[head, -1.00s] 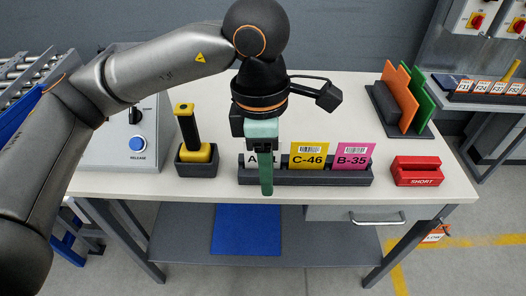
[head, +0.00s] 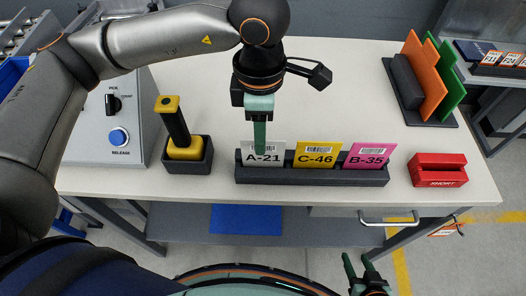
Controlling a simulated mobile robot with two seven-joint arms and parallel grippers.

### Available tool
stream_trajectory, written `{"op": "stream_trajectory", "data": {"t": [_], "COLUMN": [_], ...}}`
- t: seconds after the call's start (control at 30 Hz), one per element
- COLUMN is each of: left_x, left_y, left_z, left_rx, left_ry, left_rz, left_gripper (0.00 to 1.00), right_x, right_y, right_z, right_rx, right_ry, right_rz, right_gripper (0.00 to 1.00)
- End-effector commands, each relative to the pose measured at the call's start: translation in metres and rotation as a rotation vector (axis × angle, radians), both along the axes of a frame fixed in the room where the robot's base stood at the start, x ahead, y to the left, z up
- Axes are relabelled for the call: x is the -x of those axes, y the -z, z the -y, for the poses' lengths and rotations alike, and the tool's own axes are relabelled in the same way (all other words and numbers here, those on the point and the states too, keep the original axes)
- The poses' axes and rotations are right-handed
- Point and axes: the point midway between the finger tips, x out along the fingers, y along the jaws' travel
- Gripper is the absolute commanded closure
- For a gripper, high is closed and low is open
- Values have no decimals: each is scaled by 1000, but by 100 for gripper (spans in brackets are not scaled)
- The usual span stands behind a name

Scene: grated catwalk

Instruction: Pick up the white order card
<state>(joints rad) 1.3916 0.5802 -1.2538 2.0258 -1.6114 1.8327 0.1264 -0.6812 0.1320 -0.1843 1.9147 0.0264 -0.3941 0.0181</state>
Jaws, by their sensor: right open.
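The white order card (head: 276,158), marked A-21, stands in the left slot of a dark card holder (head: 310,177) on the table. A yellow C-46 card (head: 315,155) and a pink B-35 card (head: 366,156) stand to its right. My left gripper (head: 259,150) points down at the white card, its green fingers overlapping the card's upper left part. The fingers line up in this view, so I cannot tell whether they are apart or touch the card. My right gripper (head: 357,272) is open and empty, low in front of the table.
A yellow-topped scanner (head: 175,125) stands in a dark cradle left of the holder, near a control box (head: 112,130). A red SHORT block (head: 437,170) sits to the right. Orange (head: 425,80) and green panels stand at the back right. The table's middle behind the holder is clear.

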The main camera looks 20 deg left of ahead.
Motion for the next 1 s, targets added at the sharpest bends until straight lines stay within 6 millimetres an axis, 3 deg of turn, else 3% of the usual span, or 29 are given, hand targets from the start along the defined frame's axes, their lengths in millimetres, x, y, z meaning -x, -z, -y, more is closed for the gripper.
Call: {"op": "stream_trajectory", "data": {"t": [0.27, 0.5, 0.8, 1.0], "left_x": [-1, -4, -4, -4], "left_y": [23, 58, 65, 64], "left_z": [1, 3, 3, 3], "left_rx": [1, 1, 2, 2], "left_ry": [0, 1, 1, 1], "left_rz": [-2, -2, 2, 2], "left_gripper": [60, 60, 60, 80], "right_x": [0, 0, 0, -1], "right_y": [-4, -9, -9, -10], "right_z": [0, 0, 0, 0], "right_rx": [0, 0, -1, -1], "right_ry": [0, 0, 1, 1], "right_rz": [0, 0, 0, 1], "right_gripper": [50, 50, 50, 50]}}
